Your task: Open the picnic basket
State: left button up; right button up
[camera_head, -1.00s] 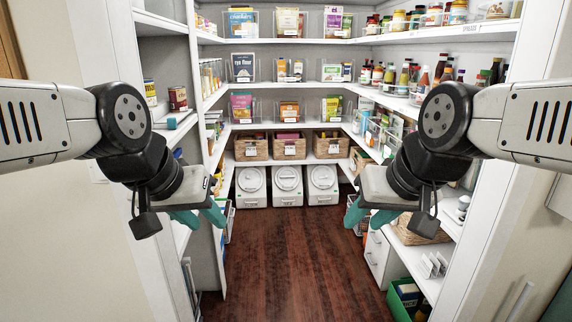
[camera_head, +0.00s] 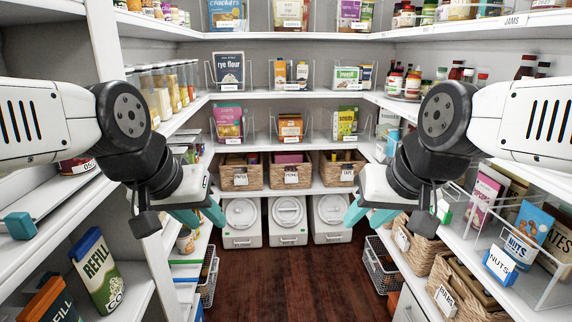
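I cannot make out a picnic basket for certain. Open-topped wicker baskets line a low back shelf: a left one (camera_head: 241,178), a middle one (camera_head: 290,177) and a right one (camera_head: 339,173). More wicker baskets are at the lower right, among them a labelled one (camera_head: 464,290) with packets inside. My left gripper (camera_head: 201,216) and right gripper (camera_head: 367,217) hang in front of me, teal fingers apart, both empty and touching nothing. My forearms hide parts of the side shelves.
White shelves run along both sides and the back. White lidded bins (camera_head: 287,221) stand on the floor below the back baskets. A wire basket (camera_head: 382,264) is low on the right. The dark wooden floor (camera_head: 290,285) is clear in the middle.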

aim_at(291, 169)
jog(key=i, duration=2.05)
jog(key=i+j+u, duration=0.1)
jog(key=i, duration=1.05)
jog(key=i+j, duration=0.2)
jog(key=j, duration=0.15)
